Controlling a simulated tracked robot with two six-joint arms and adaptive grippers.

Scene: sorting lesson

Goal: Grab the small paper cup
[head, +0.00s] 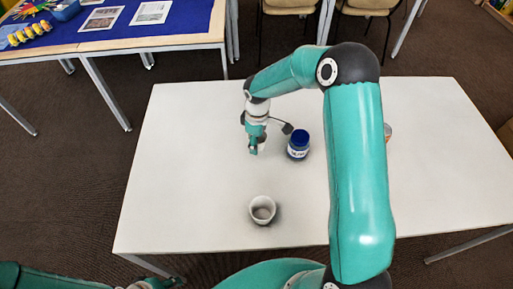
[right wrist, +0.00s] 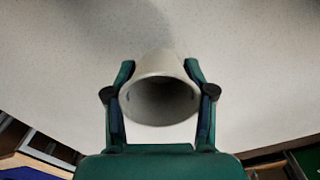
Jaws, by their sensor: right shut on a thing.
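A pale paper cup (right wrist: 160,98) is between the two fingers of my right gripper (right wrist: 160,92) in the right wrist view, its open mouth facing the camera. In the head view my right gripper (head: 256,146) is over the middle of the white table, shut on this cup, which is mostly hidden by the fingers. A second pale cup (head: 262,211) stands upright near the table's front edge, apart from the gripper. My left gripper (head: 155,284) is only partly in view at the bottom left; its fingers cannot be made out.
A blue jar with a label (head: 298,145) stands just right of my right gripper on the white table (head: 180,180). A small object (head: 388,131) is partly hidden behind my right arm. The table's left part is clear. A blue-topped table (head: 180,30) stands behind.

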